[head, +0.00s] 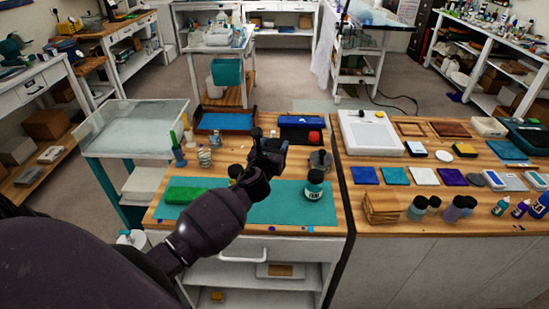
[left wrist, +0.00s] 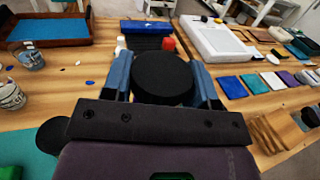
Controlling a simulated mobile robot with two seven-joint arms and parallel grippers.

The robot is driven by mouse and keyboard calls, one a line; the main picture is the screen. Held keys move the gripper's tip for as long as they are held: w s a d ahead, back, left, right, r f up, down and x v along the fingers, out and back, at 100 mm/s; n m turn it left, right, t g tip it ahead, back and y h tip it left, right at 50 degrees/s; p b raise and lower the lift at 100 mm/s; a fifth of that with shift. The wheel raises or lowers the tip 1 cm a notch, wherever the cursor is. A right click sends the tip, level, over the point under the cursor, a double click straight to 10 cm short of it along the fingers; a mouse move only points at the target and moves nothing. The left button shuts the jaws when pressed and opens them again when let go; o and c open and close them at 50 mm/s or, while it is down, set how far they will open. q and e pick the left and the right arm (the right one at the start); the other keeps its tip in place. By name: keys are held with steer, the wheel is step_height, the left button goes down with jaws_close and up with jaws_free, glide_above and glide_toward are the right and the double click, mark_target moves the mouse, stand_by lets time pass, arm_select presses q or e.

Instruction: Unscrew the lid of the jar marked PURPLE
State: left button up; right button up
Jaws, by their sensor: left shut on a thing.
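My left gripper (head: 270,154) is over the back part of the teal mat on the wooden bench. In the left wrist view its two blue-grey fingers (left wrist: 164,82) are closed on either side of a round black lid (left wrist: 163,76). Whatever is below this lid is hidden, and no label on it shows. A jar with a teal label and dark lid (head: 314,186) stands on the mat right of my arm; it is not in the grip. Another dark lid (head: 235,171) shows partly behind my arm. My right gripper is not in view.
A green block (head: 185,195) lies on the teal mat (head: 285,212). Cups (head: 204,156) stand at the left, with a blue-lined tray (head: 226,121) behind. Several jars (head: 453,209), a wood stack (head: 382,206) and coloured tiles (head: 394,175) are on the right bench.

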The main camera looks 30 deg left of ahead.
arm_select(q)
step_height(320, 180, up, 8)
steer(key=shift+r, duration=0.2)
